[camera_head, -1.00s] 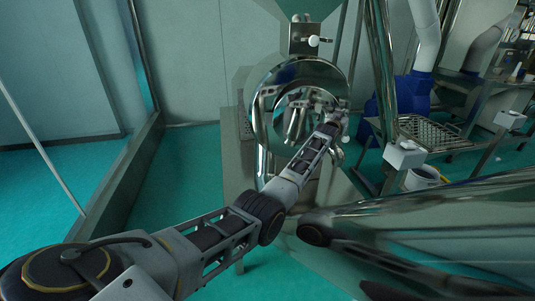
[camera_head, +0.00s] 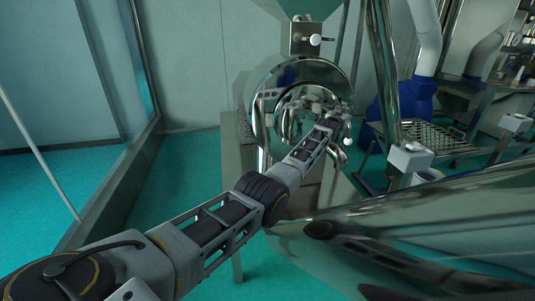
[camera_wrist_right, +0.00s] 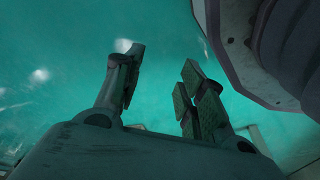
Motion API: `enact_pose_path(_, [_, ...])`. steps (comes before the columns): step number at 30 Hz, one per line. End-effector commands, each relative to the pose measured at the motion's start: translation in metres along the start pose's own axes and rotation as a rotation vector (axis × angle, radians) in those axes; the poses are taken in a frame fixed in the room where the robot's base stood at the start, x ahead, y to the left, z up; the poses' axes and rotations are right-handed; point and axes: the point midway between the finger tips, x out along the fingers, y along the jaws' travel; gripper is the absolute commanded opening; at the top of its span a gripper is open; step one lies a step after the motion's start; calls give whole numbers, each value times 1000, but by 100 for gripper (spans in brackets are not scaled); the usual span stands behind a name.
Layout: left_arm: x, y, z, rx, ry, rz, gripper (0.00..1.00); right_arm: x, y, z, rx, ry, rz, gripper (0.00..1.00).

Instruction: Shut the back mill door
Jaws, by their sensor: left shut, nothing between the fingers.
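The mill (camera_head: 306,28) stands at the centre of the head view under a hopper. Its round polished metal door (camera_head: 340,76) is at the front and mirrors my arm. I cannot tell whether it is fully closed against the body. My left gripper (camera_head: 343,112) is at the right side of the door, close to its face; the fingers are small and confused with reflections. They are shut with nothing between them, and contact with the door is unclear. My right gripper (camera_wrist_right: 160,85) shows in the right wrist view with its fingers apart and empty above the green floor.
A large polished metal surface (camera_head: 450,215) fills the lower right. A metal post (camera_head: 385,75), a small grey box (camera_head: 410,156) and a blue machine (camera_head: 412,97) stand right of the mill. A metal-framed glass partition (camera_head: 140,160) is on the left. Green floor (camera_head: 190,160) is open between.

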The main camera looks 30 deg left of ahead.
Motion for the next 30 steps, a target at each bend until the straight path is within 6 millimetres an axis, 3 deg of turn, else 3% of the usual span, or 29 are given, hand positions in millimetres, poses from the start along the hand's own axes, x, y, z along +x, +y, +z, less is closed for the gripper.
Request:
enact_pose_path(12, [4,-4,-1,-1,2,0,0,-17,-6,-12,-2,-9,-10,40])
enact_pose_path(30, [4,-4,-1,-1,1,0,0,-18,-6,-13,-2,-9,-9,40])
